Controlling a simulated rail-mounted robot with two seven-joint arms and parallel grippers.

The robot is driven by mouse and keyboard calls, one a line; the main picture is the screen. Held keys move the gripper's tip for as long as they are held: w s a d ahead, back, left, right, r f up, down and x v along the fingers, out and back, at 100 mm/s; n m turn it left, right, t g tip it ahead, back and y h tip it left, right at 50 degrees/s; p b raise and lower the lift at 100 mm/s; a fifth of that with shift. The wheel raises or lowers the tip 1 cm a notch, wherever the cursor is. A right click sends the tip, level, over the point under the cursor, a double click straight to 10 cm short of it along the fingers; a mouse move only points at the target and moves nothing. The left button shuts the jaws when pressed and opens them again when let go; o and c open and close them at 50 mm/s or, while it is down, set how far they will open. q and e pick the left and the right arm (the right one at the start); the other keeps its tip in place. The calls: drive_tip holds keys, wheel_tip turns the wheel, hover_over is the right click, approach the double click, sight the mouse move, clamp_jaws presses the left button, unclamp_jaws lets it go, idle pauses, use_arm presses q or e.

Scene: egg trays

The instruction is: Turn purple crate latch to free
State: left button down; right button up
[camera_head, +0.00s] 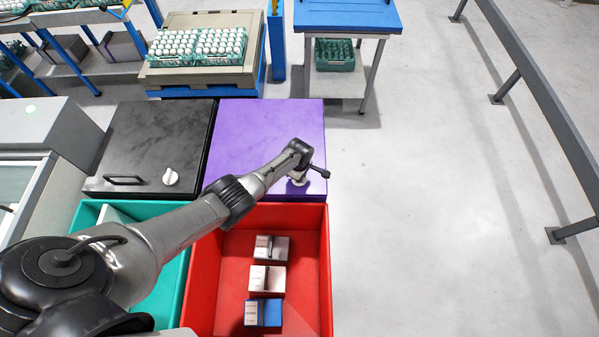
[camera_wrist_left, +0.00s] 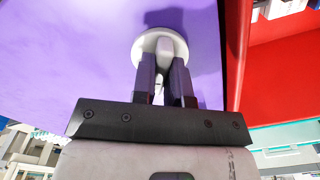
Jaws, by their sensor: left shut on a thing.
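The purple crate (camera_head: 265,135) has a flat closed lid in the middle of the head view. Its white round latch (camera_wrist_left: 160,46) shows in the left wrist view, with a raised grip bar between my fingers. My left gripper (camera_wrist_left: 166,70) is shut on that latch, one dark finger on each side of the bar. In the head view my left arm reaches in from the left and its wrist covers most of the latch (camera_head: 298,181) near the lid's front right. My right gripper is not in view.
A black crate (camera_head: 150,130) with a handle and white latch (camera_head: 170,177) stands left of the purple one. An open red crate (camera_head: 215,290) with several small boxes is in front, beside a teal crate (camera_head: 90,212). The floor to the right is clear.

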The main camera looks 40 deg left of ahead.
use_arm(q)
drive_tip(key=n+p, duration=0.1)
drive_tip(key=n, duration=0.3)
drive_tip(key=shift+n, duration=1.2)
drive_tip(key=c, duration=1.1)
unclamp_jaws()
drive_tip(key=shift+c, duration=0.2)
drive_tip(key=shift+r, duration=0.1)
wheel_tip(320, 180, up, 14)
drive_tip(key=p, duration=0.9)
drive_tip(key=shift+f, duration=0.2)
